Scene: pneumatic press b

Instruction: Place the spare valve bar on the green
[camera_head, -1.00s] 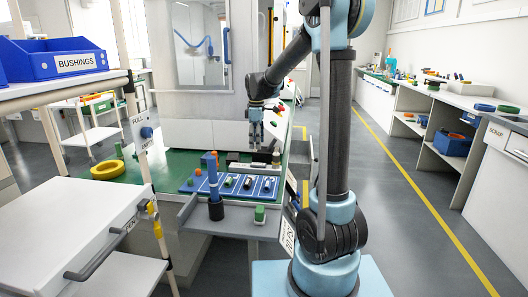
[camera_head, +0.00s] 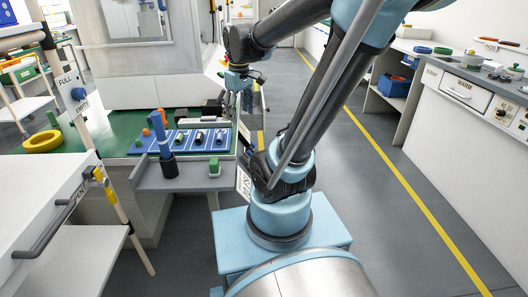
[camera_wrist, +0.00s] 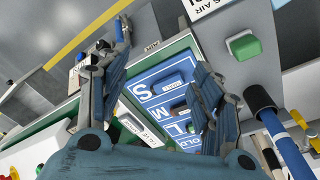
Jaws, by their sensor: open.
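My gripper (camera_head: 237,96) is open and empty above the right part of the green worktop (camera_head: 100,140). In the wrist view its two fingers (camera_wrist: 160,50) stand wide apart over a blue board (camera_wrist: 150,88) marked S, M, L and OLD. In the head view this blue board (camera_head: 148,149) holds several short dark and light pieces in a row. A pale labelled bar (camera_wrist: 133,124) lies beside the board in the wrist view, partly between the fingers. A dark and pale bar pair (camera_head: 212,108) lies behind the board in the head view. I cannot tell which is the spare valve bar.
A grey shelf (camera_head: 190,182) at the front carries a green block (camera_head: 214,166) and a dark cup with an upright blue rod (camera_head: 160,130). A yellow ring (camera_head: 43,142) lies at the left. A white machine stands behind; open floor lies to the right.

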